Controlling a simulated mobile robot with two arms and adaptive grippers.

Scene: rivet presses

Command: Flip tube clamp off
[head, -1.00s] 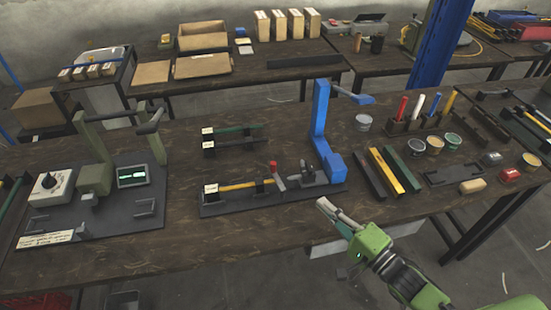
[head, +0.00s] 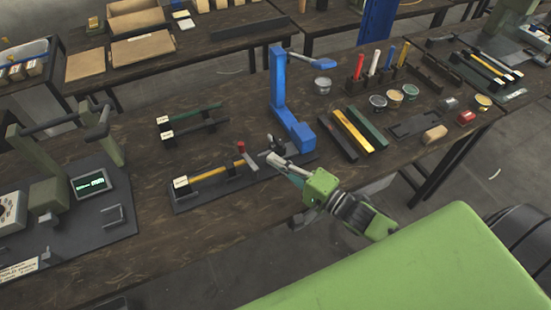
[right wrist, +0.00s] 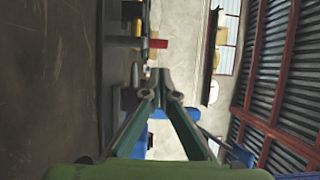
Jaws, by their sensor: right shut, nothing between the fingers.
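The tube clamp (head: 242,150) has a red-tipped handle that stands up at the right end of a yellow tube (head: 213,173). The tube lies along a dark fixture base (head: 190,203) on the bench. My right gripper (head: 276,160) is shut and empty, just right of the clamp near the fixture's right end. In the right wrist view the closed fingertips (right wrist: 160,92) point toward the red handle (right wrist: 157,43), with a visible gap between them. The clamp's lower parts are too small to make out. My left gripper is not in view.
A blue press (head: 279,95) stands behind the fixture's right end, close to my right gripper. A second rack with a green tube (head: 197,113) lies behind.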

